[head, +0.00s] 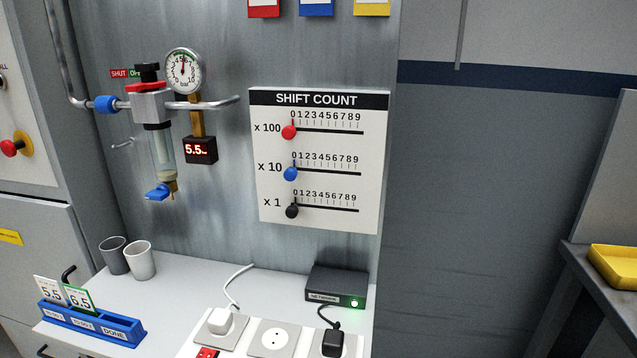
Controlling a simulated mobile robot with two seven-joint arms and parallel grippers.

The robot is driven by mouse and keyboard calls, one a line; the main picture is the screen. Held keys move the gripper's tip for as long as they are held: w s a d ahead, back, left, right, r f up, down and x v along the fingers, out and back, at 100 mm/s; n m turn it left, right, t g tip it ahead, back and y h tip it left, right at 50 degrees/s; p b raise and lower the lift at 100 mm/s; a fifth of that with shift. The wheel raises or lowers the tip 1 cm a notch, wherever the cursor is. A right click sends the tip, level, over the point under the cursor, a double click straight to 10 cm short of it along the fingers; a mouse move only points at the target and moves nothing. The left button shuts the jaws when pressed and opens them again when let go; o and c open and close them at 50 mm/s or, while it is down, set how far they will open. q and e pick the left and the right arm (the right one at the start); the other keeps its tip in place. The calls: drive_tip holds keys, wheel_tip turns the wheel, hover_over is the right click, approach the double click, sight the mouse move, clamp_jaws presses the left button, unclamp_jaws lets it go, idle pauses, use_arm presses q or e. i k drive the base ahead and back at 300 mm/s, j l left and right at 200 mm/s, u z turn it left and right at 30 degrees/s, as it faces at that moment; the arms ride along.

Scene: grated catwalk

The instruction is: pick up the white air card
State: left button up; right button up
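Two cards stand upright in a blue holder (128,333) at the front left of the light grey counter. The left card (50,291) is white and reads 5.5. The card to its right (78,299) reads 6.5 and has a green edge. Both have a small top line too blurred to read surely. The lower edges of both cards are hidden in the holder. The holder's right slot, labelled DONE, looks empty. Neither of my grippers shows in the head view.
Two grey cups (140,262) stand behind the holder. A socket strip (273,340) with plugs and a black network box (337,286) are to the right. Above are a gauge (184,72), a red 5.5 display (200,150) and a shift count board (318,160). The counter's middle is mostly clear.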

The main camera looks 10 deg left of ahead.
sight(50, 289)
drive_tip(key=u, duration=1.65)
drive_tip(key=i+j, duration=0.35)
drive_tip(key=i+j+z, duration=0.1)
drive_tip(key=i+j, duration=0.25)
drive_tip(key=j, duration=0.2)
